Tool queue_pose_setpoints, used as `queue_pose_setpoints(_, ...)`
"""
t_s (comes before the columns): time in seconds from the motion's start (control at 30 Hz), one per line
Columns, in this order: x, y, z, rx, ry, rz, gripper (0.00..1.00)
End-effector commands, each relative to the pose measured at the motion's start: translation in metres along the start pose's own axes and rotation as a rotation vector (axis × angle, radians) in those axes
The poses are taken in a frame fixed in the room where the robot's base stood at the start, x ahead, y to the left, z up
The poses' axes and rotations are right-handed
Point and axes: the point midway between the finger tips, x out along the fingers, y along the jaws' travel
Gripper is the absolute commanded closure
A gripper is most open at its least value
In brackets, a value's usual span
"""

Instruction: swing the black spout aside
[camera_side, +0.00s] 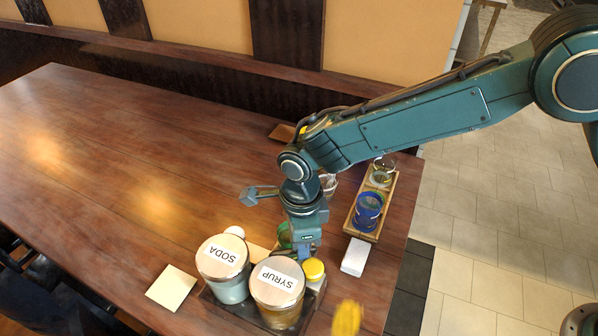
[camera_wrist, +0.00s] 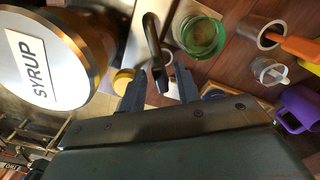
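The black spout (camera_wrist: 152,45) is a curved dark rod in the wrist view, rising from a pale metal plate (camera_wrist: 136,42). Its lower end reaches between the fingers of my gripper (camera_wrist: 158,84). The fingers stand apart, one on each side of the spout's end; I cannot tell whether either touches it. In the side view my gripper (camera_side: 305,250) points down just behind the SYRUP canister (camera_side: 277,287), and I cannot make out the spout there. The SYRUP canister (camera_wrist: 45,60) also fills the left of the wrist view.
The SODA canister (camera_side: 222,262) stands beside SYRUP. A yellow-lidded jar (camera_side: 313,269), a green cup (camera_side: 284,236) and a white block (camera_side: 356,256) are close to my gripper. A wooden tray (camera_side: 358,232) holds glasses at the right. The table's left is clear.

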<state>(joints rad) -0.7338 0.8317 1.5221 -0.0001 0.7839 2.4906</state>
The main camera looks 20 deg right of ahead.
Motion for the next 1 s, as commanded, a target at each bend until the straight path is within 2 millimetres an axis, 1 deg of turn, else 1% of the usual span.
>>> queue_pose_setpoints(0.17, 0.002, 0.000, -0.001, -0.030, 0.006, 0.005, 0.65)
queue_pose_setpoints(0.37, 0.002, -0.005, -0.001, -0.108, 0.006, 0.005, 0.65)
queue_pose_setpoints(1.0, 0.002, -0.028, 0.006, -0.498, 0.002, 0.003, 0.65)
